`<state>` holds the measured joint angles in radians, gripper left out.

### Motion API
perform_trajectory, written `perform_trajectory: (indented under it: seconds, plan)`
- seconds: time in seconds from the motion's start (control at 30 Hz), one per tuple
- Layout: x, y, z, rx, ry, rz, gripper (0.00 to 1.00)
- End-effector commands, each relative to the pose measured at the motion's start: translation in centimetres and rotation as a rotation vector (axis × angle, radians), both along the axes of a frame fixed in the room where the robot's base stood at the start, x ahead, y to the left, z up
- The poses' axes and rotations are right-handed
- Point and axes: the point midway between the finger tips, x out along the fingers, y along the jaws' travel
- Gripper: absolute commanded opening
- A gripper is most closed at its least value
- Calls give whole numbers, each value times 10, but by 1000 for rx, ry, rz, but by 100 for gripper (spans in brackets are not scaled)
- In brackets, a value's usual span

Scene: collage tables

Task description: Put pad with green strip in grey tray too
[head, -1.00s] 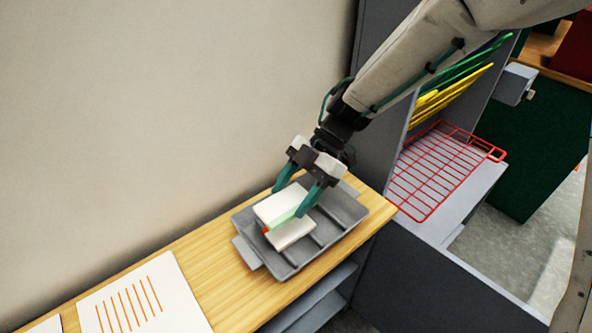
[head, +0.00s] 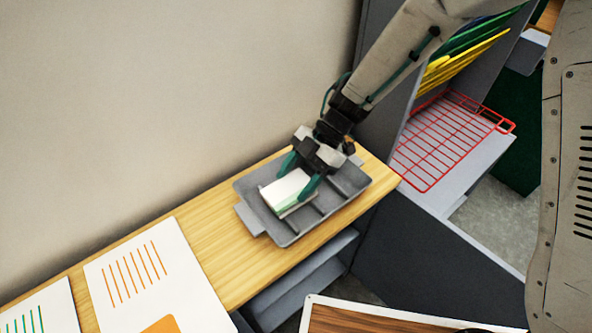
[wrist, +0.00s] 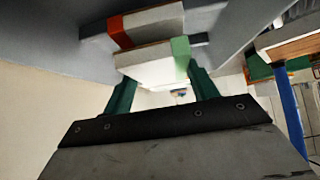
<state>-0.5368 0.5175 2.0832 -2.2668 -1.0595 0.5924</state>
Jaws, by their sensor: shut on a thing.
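The grey tray (head: 346,178) lies on the wooden shelf top, with low ridges inside. My gripper (head: 302,176) points down into it, its teal fingers shut on the white pad with the green strip (head: 287,188). In the wrist view my gripper (wrist: 160,84) has its fingers at the near edge of this pad (wrist: 145,64), with the green strip at its right end. A white pad with a red strip (wrist: 152,24) is just beyond it in the wrist view. In the head view I cannot make out the red strip. Whether the held pad touches the tray floor is unclear.
White sheets with orange lines (head: 140,270) and green lines (head: 38,312) lie left of the tray on the wooden top (head: 215,225). A red wire rack (head: 445,145) sits right, below yellow and green racks (head: 465,50). A wall runs behind. A brown panel (head: 380,320) is at the bottom.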

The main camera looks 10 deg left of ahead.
Motion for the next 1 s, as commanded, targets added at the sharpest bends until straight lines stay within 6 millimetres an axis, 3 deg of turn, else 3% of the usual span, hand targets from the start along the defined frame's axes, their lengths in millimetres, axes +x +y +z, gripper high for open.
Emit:
perform_trajectory:
  seconds: [0.43,0.47,0.53,0.57,0.83,1.0]
  plan:
    - [0,-1,-6,-1,0,-1,35]
    - [0,-1,-6,-1,0,-1,61]
    - [0,-1,-6,-1,0,-1,81]
    - [0,-1,-6,-1,0,-1,84]
    - [1,-1,-6,0,0,-1,84]
    - [11,-8,7,2,-2,-3,84]
